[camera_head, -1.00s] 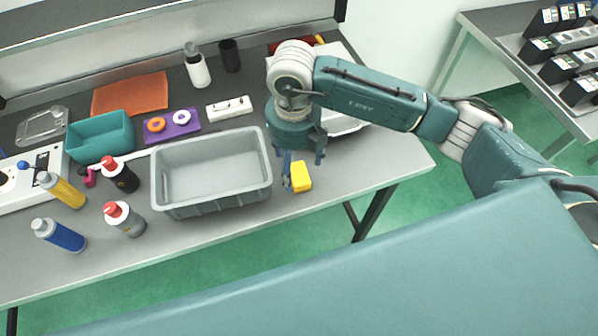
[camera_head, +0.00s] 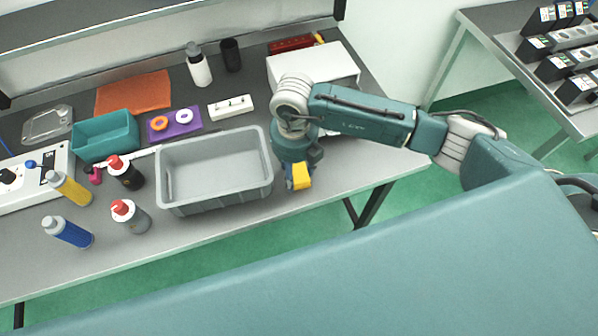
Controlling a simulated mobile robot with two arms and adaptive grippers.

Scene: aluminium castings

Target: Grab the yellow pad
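The yellow pad (camera_head: 302,177) is a small block near the front edge of the grey bench, just right of the grey bin. My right gripper (camera_head: 300,175) points down at the pad and overlaps its upper part in the picture. A narrow blue piece shows at the pad's left side; I cannot tell whether it is a finger or a separate thing. The far side of the pad and most of the fingers are hidden, so I cannot see whether they grip it. My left gripper is not in view.
The empty grey bin (camera_head: 214,170) stands close left of my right gripper. A white box (camera_head: 312,64) is behind my arm. Several bottles, including a blue one (camera_head: 68,232), and a teal tray (camera_head: 105,136) stand further left. The bench front right is clear.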

